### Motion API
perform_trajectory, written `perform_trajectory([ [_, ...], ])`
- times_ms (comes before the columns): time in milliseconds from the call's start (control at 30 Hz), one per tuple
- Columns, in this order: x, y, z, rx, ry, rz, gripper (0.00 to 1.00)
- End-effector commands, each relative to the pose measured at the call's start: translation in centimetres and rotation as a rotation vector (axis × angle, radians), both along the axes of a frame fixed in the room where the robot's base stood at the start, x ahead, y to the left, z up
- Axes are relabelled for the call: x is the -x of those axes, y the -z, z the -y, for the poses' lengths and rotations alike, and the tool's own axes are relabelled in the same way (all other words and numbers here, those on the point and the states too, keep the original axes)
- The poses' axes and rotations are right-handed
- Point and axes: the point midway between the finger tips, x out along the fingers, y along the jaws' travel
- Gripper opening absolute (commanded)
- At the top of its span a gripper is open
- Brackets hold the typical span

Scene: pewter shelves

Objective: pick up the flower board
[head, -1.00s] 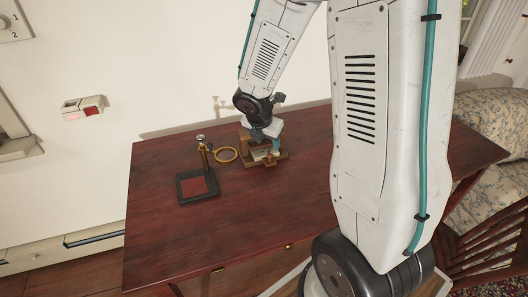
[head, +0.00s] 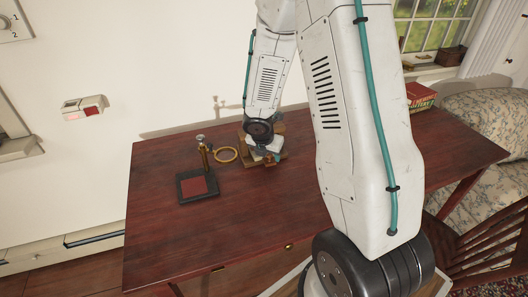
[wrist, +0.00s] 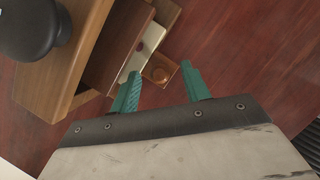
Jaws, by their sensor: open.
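A small brown wooden square with a round mark (wrist: 160,69) shows between my fingertips in the wrist view. It may be the flower board, but I cannot make out a flower on it. It adjoins a pale strip (wrist: 149,40) and brown boards on a wooden holder (wrist: 62,75). The holder (head: 246,154) also shows on the table in the head view, mostly hidden by my wrist. My gripper (wrist: 160,73) is open, its teal fingers apart on either side of the square. I cannot tell its height above it. In the head view, my gripper (head: 270,157) is at the holder.
The front of the table is clear. A white wall is behind. Red books (head: 421,95) lie at the back right.

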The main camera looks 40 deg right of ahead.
Motion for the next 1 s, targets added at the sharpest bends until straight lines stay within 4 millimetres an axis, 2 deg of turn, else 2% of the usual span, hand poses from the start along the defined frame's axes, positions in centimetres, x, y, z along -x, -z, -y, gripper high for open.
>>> perform_trajectory([
  [33, 0.0, 0.0, 0.0, 0.000, 0.000, 0.000, 0.47],
  [67, 0.0, 0.0, 0.0, 0.000, 0.000, 0.000, 0.41],
  [200, 0.0, 0.0, 0.0, 0.000, 0.000, 0.000, 0.02],
  [233, 0.0, 0.0, 0.0, 0.000, 0.000, 0.000, 0.00],
  [667, 0.0, -0.3, -0.1, 0.001, -0.001, 0.001, 0.00],
  [1000, -0.2, -1.6, -0.5, 0.001, -0.008, 0.001, 0.00],
])
